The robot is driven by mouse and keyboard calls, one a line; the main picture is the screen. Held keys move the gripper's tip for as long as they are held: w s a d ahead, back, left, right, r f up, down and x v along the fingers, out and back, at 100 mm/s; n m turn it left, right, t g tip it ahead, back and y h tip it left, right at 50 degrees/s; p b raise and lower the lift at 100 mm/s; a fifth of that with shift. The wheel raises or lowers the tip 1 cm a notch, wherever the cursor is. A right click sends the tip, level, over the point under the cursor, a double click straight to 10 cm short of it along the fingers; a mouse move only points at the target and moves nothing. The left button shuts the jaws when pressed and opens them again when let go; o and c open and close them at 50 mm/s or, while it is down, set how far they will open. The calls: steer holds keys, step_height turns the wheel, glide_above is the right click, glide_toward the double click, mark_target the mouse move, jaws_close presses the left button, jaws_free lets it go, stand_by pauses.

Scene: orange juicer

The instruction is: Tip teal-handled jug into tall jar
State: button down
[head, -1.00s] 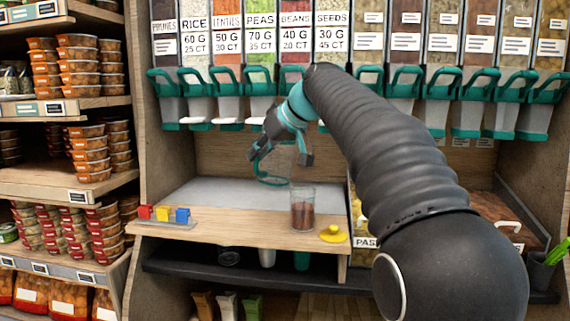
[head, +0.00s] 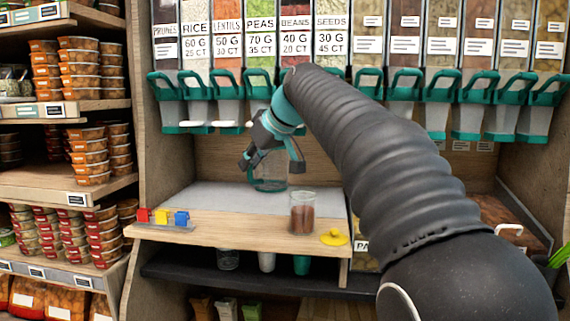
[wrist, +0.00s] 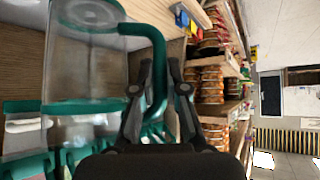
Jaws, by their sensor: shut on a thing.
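My gripper (head: 271,158) is above the counter, behind and left of the tall jar (head: 303,213). It is shut on the teal handle (wrist: 158,62) of a clear jug (wrist: 85,65), which fills the left of the wrist view. In the head view the jug (head: 268,176) hangs partly hidden behind my gripper, with a teal band at its lower end. It is apart from the jar and looks roughly upright. I see no clear contents in the jug. The tall jar stands upright near the counter's front edge and holds reddish-brown stuff.
A yellow lid (head: 334,238) lies right of the jar. Red, yellow and blue blocks (head: 163,217) sit at the front left of the counter (head: 225,199). A row of teal-handled dispensers (head: 229,88) hangs above. Shelves of tubs (head: 85,150) stand at the left.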

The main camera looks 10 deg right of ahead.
steer(key=s+a+b, duration=0.2)
steer(key=s, duration=0.4)
stand_by(0.3)
stand_by(0.4)
